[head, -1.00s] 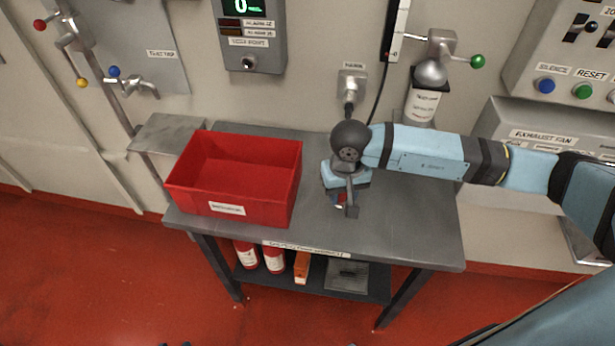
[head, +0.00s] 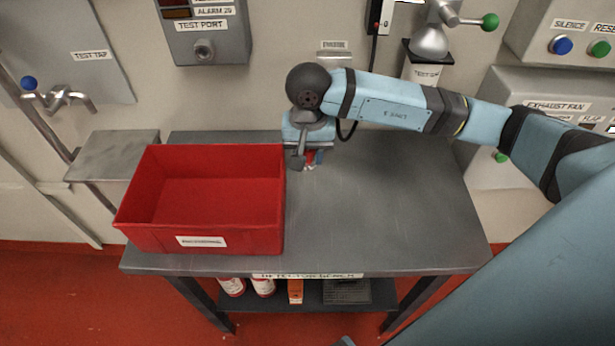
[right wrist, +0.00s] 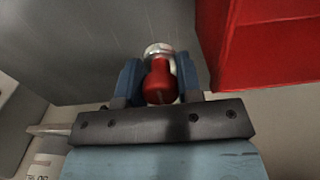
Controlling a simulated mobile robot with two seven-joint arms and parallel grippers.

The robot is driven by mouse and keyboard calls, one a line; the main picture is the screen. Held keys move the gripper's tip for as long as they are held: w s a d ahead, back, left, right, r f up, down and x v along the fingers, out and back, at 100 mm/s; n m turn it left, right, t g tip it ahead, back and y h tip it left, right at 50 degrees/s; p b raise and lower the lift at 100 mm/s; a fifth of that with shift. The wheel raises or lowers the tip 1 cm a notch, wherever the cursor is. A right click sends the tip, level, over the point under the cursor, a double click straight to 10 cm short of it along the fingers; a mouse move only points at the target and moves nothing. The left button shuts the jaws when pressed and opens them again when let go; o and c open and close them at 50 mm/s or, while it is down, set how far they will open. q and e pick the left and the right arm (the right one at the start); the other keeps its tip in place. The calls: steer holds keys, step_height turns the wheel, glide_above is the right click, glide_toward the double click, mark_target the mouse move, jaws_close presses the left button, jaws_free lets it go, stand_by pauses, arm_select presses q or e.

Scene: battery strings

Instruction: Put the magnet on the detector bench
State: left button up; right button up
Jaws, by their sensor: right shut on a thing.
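The detector bench (head: 390,220) is a grey metal table against the wall, with a label on its front edge. My right gripper (head: 312,160) is over the back of the bench, just right of the red bin. In the right wrist view its blue fingers (right wrist: 160,85) are shut on a small red and silver piece, the magnet (right wrist: 159,82). In the head view only a bit of red and silver shows under the gripper. I cannot tell whether the magnet touches the bench top. My left gripper is not in view.
A red bin (head: 200,244) with a label takes up the left part of the bench. The bench's right and front are clear. A white canister (head: 424,73) and a green-knobbed valve (head: 489,22) are on the wall behind. Red bottles (head: 231,287) stand on the lower shelf.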

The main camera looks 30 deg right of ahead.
mark_target(307, 189)
step_height(307, 189, down, 8)
steer(key=shift+w+f, duration=0.1)
steer(key=shift+f, duration=0.05)
stand_by(0.3)
steer(key=o, duration=1.1)
steer(key=shift+f, duration=0.1)
step_height(307, 189, up, 12)
steer(key=shift+r+b, duration=0.1)
steer(key=shift+b, duration=0.25)
